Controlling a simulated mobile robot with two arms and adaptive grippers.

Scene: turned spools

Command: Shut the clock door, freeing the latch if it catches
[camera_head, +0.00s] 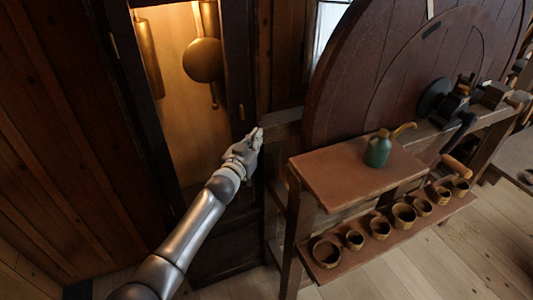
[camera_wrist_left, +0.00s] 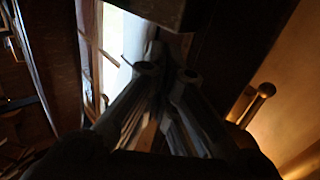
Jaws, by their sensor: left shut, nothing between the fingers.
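The tall dark clock case (camera_head: 240,60) stands at the left centre in the head view. Its lit inside shows a round brass pendulum bob (camera_head: 203,60) and a brass weight (camera_head: 148,55). A dark upright (camera_head: 122,110) with a small brass fitting edges the opening on the left. I cannot tell whether this is the door, nor see how the latch stands. Contact is unclear.
A wooden bench (camera_head: 340,170) with a green oil can (camera_head: 377,150) stands close to the right of my left gripper. Several small cups line its lower shelf (camera_head: 385,235). A large wooden wheel (camera_head: 370,70) rises behind. Open floor (camera_head: 470,250) lies at the right.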

